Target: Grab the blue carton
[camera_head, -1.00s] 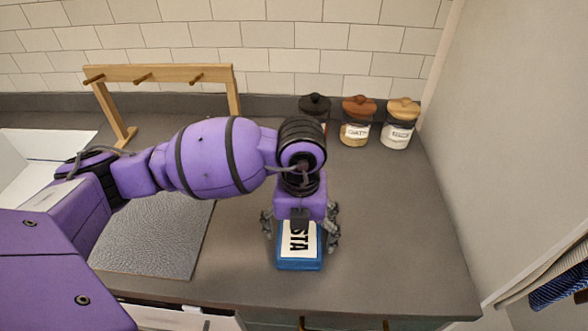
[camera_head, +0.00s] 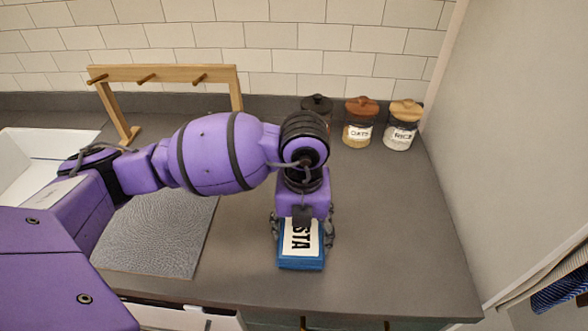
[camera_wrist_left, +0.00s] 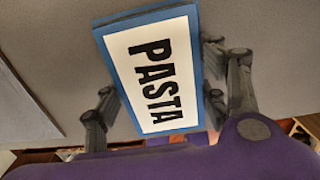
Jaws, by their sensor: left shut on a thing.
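The blue carton (camera_head: 301,262) has a white label with black letters, and lies on the grey counter near its front edge. In the left wrist view the carton (camera_wrist_left: 155,72) fills the middle and its label reads PASTA. My left gripper (camera_head: 303,232) is over the carton from above, with a finger against each side, shut on it. In the left wrist view my left gripper (camera_wrist_left: 160,95) has its dark fingers on both sides of the carton. The far end of the carton is hidden under my gripper in the head view. My right gripper is not in view.
Three lidded jars, one a jar labelled OATS (camera_head: 359,133), stand at the back right by the tiled wall. A wooden peg rack (camera_head: 165,74) stands at the back left. A textured grey mat (camera_head: 160,240) lies left of the carton. The counter (camera_head: 405,230) to the right is clear.

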